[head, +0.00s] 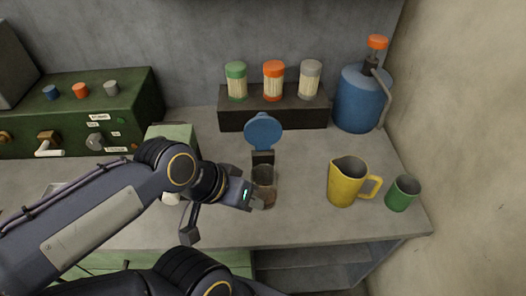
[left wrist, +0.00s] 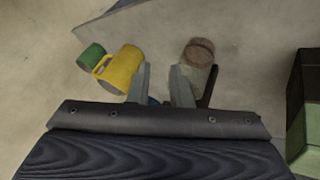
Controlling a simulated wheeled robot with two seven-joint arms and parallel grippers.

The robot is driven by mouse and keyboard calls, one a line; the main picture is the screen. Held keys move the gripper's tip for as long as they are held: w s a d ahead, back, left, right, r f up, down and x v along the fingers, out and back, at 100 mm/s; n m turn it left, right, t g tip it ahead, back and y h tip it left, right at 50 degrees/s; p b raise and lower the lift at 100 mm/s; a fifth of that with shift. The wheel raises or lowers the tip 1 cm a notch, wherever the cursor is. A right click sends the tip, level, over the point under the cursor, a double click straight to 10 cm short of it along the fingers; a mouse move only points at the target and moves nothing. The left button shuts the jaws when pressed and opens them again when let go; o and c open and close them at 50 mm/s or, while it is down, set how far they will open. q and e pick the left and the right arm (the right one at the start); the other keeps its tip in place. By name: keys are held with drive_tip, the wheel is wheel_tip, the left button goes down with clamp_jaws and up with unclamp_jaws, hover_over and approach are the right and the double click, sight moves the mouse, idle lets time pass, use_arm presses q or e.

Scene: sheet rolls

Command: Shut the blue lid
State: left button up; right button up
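The blue lid (head: 263,131) stands raised, roughly upright, above a dark hinge piece (head: 262,158) at the back of a clear jar (head: 263,176). The jar's mouth is uncovered, and something brown shows low in it. The jar also shows in the left wrist view (left wrist: 197,66), just right of my fingers. A bit of blue, probably the lid, shows low between the fingers (left wrist: 153,101). My left gripper (head: 258,200) is at the jar's front left in the head view. Its fingers (left wrist: 160,72) are apart with nothing gripped. My right gripper is out of view.
A yellow jug (head: 343,184) and green cup (head: 402,193) stand to the right. Behind is a dark rack (head: 273,118) of capped containers, with a blue jug (head: 359,101) beside it. A green box with knobs (head: 100,110) is at left.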

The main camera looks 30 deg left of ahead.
use_arm(q)
drive_tip(key=w+a+r+p, duration=0.1)
drive_tip(key=w+r, duration=0.1)
drive_tip(key=w, duration=0.1)
drive_tip(key=w+a+r+n+g+y+p, duration=0.1)
drive_tip(key=w+a+r, duration=0.1)
drive_tip(key=w+r, duration=0.1)
drive_tip(key=w+a+r+y, duration=0.1)
drive_tip(key=w+a+r, duration=0.1)
drive_tip(key=w+r, duration=0.1)
drive_tip(key=shift+a+r+n+p, duration=0.25)
drive_tip(key=shift+n+p, duration=0.05)
drive_tip(key=shift+p, duration=0.1)
clamp_jaws()
wheel_tip(320, 180, up, 6)
drive_tip(key=n+g+y+p, duration=0.2)
drive_tip(key=n+y, duration=0.1)
drive_tip(key=y, duration=0.1)
hover_over(263, 131)
drive_tip(key=w+a, duration=0.3)
drive_tip(key=w, duration=0.2)
wheel_tip(263, 131, down, 9)
drive_tip(key=p, duration=0.2)
drive_tip(key=shift+s+d+f, duration=0.15)
drive_tip(key=shift+f, duration=0.05)
